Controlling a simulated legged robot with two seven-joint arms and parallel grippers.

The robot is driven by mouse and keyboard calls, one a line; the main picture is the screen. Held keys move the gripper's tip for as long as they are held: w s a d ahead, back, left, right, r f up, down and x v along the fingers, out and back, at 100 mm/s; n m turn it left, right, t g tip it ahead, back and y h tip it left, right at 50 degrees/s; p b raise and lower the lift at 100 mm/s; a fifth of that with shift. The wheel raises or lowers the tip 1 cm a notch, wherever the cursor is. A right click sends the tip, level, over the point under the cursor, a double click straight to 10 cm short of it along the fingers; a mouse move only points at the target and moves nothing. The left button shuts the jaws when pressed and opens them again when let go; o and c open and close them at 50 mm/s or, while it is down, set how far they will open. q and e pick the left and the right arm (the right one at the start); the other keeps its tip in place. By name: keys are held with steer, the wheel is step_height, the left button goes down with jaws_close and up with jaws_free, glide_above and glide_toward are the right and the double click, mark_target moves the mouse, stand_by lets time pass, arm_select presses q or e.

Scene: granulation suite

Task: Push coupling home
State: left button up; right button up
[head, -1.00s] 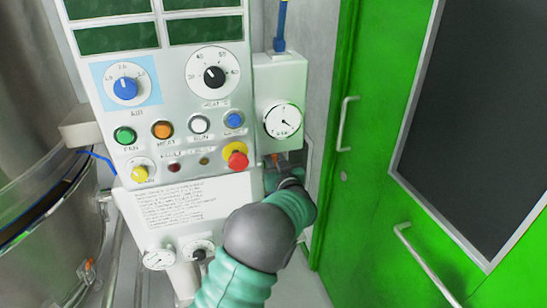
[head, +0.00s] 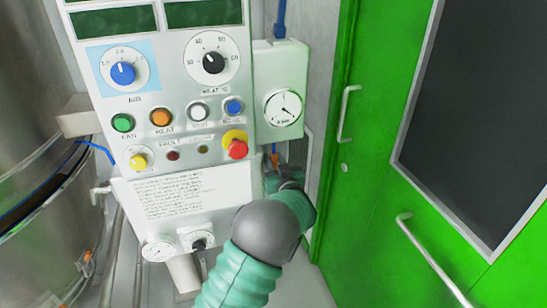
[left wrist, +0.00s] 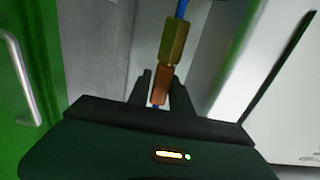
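The coupling shows in the left wrist view as a copper-coloured sleeve (left wrist: 162,83) just below a brass hex fitting (left wrist: 173,40). A blue hose (left wrist: 181,8) runs up from the fitting. The fingers of my left gripper (left wrist: 161,82) lie close on either side of the copper sleeve and look shut on it. Any gap between sleeve and fitting is too small to tell. In the head view the coupling is a small orange piece (head: 275,160) under the gauge box (head: 280,75); my left wrist hides most of the fingers. My right gripper is not in view.
A control panel (head: 185,100) with knobs, lit buttons and a red stop button (head: 237,149) stands left of the gauge box. A green door (head: 375,215) with metal handles is to the right. A steel vessel (head: 30,120) fills the left edge.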

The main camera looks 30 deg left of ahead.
arm_select(q)
steer(key=shift+o, duration=1.2)
steer(key=shift+r, duration=0.1)
steer(key=shift+o, duration=0.2)
steer(key=shift+r, duration=0.1)
steer(key=p+v, duration=0.1)
steer(key=v, duration=1.5)
steer(key=shift+s+d+f+p, duration=0.2)
steer(key=shift+d+f+p, duration=0.05)
steer(key=shift+d+p, duration=0.1)
